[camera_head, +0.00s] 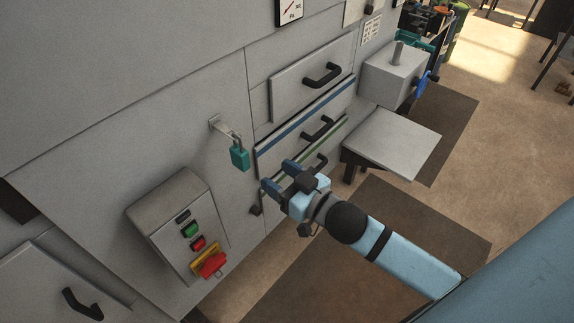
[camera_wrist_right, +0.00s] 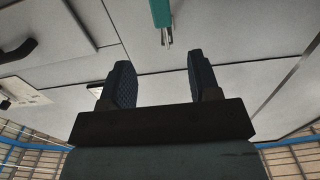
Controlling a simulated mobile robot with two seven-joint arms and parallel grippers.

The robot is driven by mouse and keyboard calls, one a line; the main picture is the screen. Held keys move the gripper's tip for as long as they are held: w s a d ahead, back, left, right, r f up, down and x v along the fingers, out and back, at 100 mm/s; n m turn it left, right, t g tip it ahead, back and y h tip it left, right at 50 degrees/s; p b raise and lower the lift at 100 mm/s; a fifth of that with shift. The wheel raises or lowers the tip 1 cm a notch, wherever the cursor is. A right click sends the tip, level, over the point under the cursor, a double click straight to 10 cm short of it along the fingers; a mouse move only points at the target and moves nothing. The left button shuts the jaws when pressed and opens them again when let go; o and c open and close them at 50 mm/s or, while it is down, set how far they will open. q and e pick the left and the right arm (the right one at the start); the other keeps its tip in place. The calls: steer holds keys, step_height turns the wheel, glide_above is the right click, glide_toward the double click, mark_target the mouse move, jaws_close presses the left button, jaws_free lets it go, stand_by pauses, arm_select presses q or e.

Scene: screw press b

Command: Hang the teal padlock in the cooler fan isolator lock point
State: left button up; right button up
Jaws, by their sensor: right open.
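The teal padlock (camera_head: 240,157) hangs by its shackle at a small metal bracket (camera_head: 222,127) on the grey cabinet front, body downward. In the right wrist view, part of the padlock (camera_wrist_right: 160,12) shows at the top edge, with its metal shackle (camera_wrist_right: 166,38) beyond the fingertips. My right gripper (camera_head: 279,177) is open and empty, just right of and slightly below the padlock, apart from it. Its two dark fingers also show spread in the right wrist view (camera_wrist_right: 163,80). My left gripper is in neither view. I cannot tell which fitting is the cooler fan isolator.
A control box (camera_head: 175,215) with green and red buttons stands out from the cabinet at lower left. Drawers with black handles (camera_head: 322,75) are behind my gripper. A grey box with a lever (camera_head: 395,72) and a shelf (camera_head: 398,140) jut out at right.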

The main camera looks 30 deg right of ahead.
mark_target(234, 146)
steer(key=p+x, duration=0.1)
steer(key=x, duration=0.5)
steer(key=p+x, duration=0.2)
steer(key=x, duration=0.4)
steer(key=shift+s+a+r, duration=0.1)
steer(key=shift+a+r, duration=0.05)
steer(key=shift+a, duration=0.1)
steer(key=shift+x, duration=0.8)
jaws_close()
